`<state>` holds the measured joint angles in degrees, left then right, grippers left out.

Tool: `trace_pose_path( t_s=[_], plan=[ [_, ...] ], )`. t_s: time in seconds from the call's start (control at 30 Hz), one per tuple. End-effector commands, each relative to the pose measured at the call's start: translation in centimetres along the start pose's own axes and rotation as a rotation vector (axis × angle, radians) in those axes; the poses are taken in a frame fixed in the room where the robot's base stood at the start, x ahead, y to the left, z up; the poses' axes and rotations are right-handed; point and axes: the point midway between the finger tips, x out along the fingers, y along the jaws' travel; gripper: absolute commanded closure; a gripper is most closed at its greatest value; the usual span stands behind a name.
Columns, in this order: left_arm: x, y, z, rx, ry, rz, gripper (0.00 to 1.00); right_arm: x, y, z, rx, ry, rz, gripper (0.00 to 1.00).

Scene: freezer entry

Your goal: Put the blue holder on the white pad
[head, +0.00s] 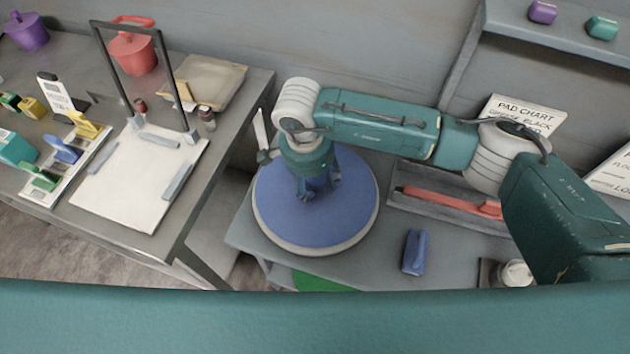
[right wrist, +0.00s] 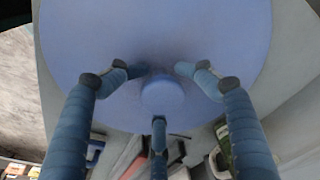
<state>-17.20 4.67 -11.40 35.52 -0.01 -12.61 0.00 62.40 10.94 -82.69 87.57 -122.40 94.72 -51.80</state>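The blue holder (head: 345,205) is a large round blue disc lying flat on the grey bench, with a raised round knob (right wrist: 162,95) at its middle. A white edge, seemingly the white pad (head: 300,250), shows below the disc's near rim; the disc hides the rest. My right gripper (head: 318,193) points down over the disc's middle. In the right wrist view its three fingers (right wrist: 160,85) stand around the knob, with gaps beside the upper two tips. The lower fingertip is close to the knob; contact is unclear. My left gripper is out of view.
A blue block (head: 415,252) and a grey tray (head: 400,208) with a red tool (head: 450,201) lie right of the disc. A left table (head: 225,120) bears a white board (head: 130,205) with an upright dark frame (head: 160,60). A floor gap separates table and bench.

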Motion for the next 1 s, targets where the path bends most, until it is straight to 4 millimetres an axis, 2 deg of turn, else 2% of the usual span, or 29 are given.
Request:
trace_pose_path(
  t_s=[0.17,0.3,0.37,0.6,0.73,0.9,1.0],
  plan=[
    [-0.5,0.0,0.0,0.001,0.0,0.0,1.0,-0.3,0.1,-0.2,0.002,0.004,0.002,0.46],
    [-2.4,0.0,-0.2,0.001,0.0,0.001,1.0,-1.8,0.0,-0.4,0.002,0.002,0.002,0.46],
    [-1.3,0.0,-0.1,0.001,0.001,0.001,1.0,-2.2,-0.2,-0.3,0.001,0.003,-0.005,0.46],
    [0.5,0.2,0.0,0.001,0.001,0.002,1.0,-7.9,-0.2,-0.3,0.0,0.005,-0.008,0.46],
    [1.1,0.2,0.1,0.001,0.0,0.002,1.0,-10.5,-0.1,-0.2,-0.001,0.005,-0.006,0.46],
    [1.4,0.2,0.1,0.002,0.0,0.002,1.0,-12.6,-0.1,-0.2,0.001,0.003,-0.003,0.46],
    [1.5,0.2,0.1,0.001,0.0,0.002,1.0,-13.2,-0.1,-0.2,0.0,0.003,-0.003,0.46]
  ],
)
